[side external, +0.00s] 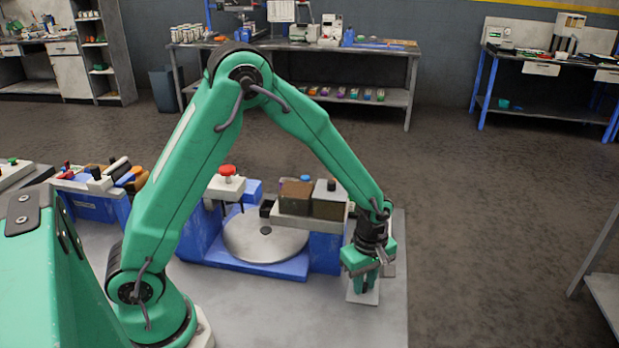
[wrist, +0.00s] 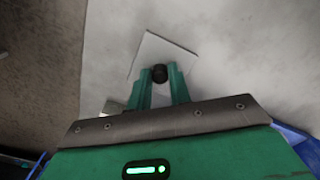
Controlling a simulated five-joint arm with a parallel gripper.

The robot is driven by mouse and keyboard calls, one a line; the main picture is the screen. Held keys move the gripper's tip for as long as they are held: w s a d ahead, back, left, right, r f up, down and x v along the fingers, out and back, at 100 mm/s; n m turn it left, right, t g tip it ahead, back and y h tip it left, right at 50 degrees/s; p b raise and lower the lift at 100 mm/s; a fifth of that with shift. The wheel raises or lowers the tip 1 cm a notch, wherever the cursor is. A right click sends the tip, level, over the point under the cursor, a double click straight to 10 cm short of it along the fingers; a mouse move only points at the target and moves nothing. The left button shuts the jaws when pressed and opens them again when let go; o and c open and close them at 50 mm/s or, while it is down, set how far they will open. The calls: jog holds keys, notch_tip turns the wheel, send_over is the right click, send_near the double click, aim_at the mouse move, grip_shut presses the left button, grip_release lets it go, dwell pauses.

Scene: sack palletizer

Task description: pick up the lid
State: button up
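The lid is a thin, square, pale grey plate with a round black knob. In the side external view the lid (side external: 362,296) is low over the right part of the grey table, below my gripper (side external: 366,284). In the wrist view the lid (wrist: 165,52) lies ahead, with its knob between the green fingertips of my gripper (wrist: 160,72). The fingers sit against both sides of the knob with no clear gap, so my gripper looks shut on it. The near part of the plate is hidden by the fingers. I cannot tell whether the plate touches the table.
A blue fixture (side external: 257,268) with a round grey disc (side external: 265,238) stands left of my gripper. Brown blocks (side external: 296,196) sit on a raised grey bar close by. A red button (side external: 227,170) stands further left. The table's right edge is near; its front right is clear.

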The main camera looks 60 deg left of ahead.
aim_at(365, 286)
grip_shut()
jog(key=shift+r, duration=0.15)
jog(key=shift+r, duration=0.45)
notch_tip(365, 286, up, 3)
jog(key=shift+d+r, duration=0.15)
jog(key=s+d+r, duration=0.6)
jog(key=s+d, duration=0.2)
jog(key=shift+r, duration=0.25)
jog(key=shift+d+r, duration=0.1)
jog(key=shift+r, duration=2.4)
